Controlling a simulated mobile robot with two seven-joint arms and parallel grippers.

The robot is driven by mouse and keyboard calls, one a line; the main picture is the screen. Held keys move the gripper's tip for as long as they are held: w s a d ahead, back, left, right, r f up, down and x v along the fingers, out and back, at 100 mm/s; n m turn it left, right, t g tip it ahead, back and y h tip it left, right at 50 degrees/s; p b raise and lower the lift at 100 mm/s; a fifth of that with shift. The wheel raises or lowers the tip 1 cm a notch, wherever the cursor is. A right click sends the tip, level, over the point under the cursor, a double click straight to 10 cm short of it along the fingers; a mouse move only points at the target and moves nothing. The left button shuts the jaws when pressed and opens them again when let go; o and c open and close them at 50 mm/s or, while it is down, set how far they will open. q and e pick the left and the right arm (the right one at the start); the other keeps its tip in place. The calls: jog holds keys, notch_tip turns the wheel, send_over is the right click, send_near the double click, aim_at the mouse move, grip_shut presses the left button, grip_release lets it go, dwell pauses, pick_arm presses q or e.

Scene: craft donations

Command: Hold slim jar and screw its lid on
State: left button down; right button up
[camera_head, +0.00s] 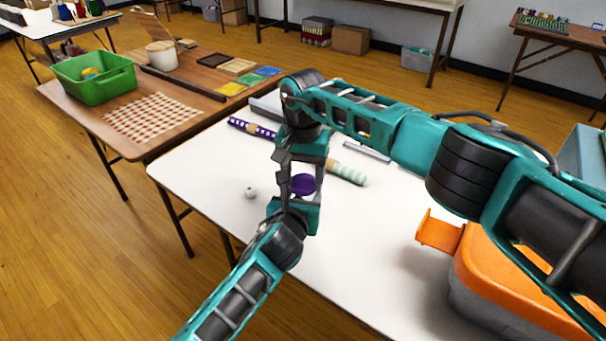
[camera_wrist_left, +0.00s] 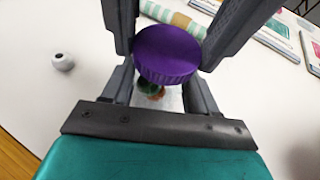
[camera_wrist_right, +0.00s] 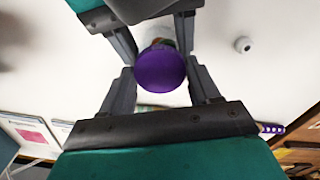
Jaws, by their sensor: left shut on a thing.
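A purple ridged lid (camera_head: 303,184) sits at the top of the slim jar (camera_wrist_left: 172,101), between my two grippers over the white table. It shows large in the left wrist view (camera_wrist_left: 166,54) and in the right wrist view (camera_wrist_right: 160,69). The jar is mostly hidden under the lid; some green and brown contents show through. My left gripper (camera_head: 302,201) is shut on the jar. My right gripper (camera_head: 301,172) comes from the opposite side, its fingers open on both sides of the lid. Whether the lid's threads are engaged cannot be told.
A small white bead (camera_head: 250,192) lies on the white table (camera_head: 200,177). Patterned rolls (camera_head: 347,174) lie behind the grippers. An orange-lidded bin (camera_head: 510,275) stands at right. A green basket (camera_head: 95,77) stands on the brown table at left.

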jog(key=c, duration=0.7)
jog(key=shift+o, duration=0.2)
jog(key=m, duration=0.4)
jog(key=shift+m, duration=0.3)
jog(key=m, duration=0.5)
jog(key=o, duration=1.2)
jog(key=shift+c, duration=0.2)
jog(key=shift+s, duration=0.1)
notch_tip(320, 180, up, 4)
jog(key=shift+r, duration=0.2)
